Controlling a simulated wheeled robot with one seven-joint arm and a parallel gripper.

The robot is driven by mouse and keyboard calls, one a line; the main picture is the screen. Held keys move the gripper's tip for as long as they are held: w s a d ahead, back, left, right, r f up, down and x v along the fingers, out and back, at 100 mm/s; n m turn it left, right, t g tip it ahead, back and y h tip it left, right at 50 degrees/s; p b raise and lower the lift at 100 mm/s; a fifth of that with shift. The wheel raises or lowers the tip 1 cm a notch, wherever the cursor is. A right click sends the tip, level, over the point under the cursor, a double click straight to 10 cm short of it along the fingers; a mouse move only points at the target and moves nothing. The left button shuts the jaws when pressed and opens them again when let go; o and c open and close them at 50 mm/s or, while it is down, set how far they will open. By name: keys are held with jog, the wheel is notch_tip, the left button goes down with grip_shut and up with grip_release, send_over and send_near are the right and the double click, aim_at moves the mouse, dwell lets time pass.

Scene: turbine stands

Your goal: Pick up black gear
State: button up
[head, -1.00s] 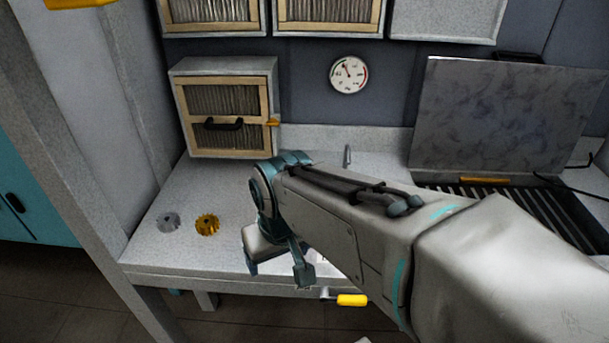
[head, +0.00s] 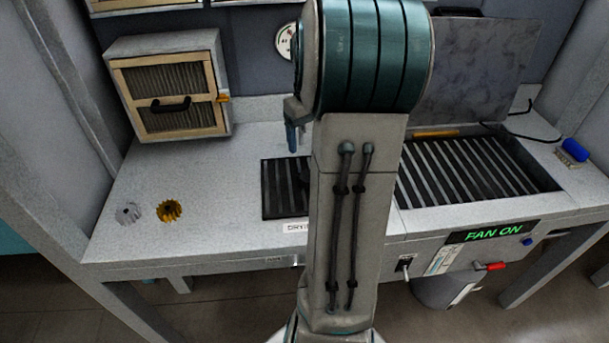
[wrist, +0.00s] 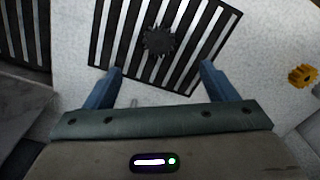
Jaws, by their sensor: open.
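The black gear (wrist: 159,40) lies on a dark slatted grate (wrist: 112,50) in the wrist view, near the middle of the slats. My gripper (wrist: 160,72) is open and empty, its two blue fingers spread on either side below the gear in the picture. The gear is beyond the fingertips and roughly centred between them. In the head view my arm hides the gear; only the left part of the small grate (head: 283,188) shows there, with a blue finger of my gripper (head: 291,138) above it.
A gold gear (head: 169,210) and a silver gear (head: 129,213) lie on the counter at left. A filter box (head: 170,88) stands behind them. A larger slatted grate (head: 475,170) and a raised panel (head: 470,70) are at right.

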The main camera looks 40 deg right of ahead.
notch_tip(320, 180, down, 8)
jog(key=shift+w+d+f+p, duration=0.1)
jog(key=shift+w+f+p, duration=0.05)
jog(key=shift+f, duration=1.2)
jog(key=shift+w+d+f+p, duration=0.1)
jog(key=shift+w+f+p, duration=0.05)
jog(key=shift+f, duration=1.15)
jog(key=shift+c, duration=0.3)
jog(key=c, duration=1.5)
jog(key=shift+c, duration=0.2)
jog(key=shift+r, duration=0.1)
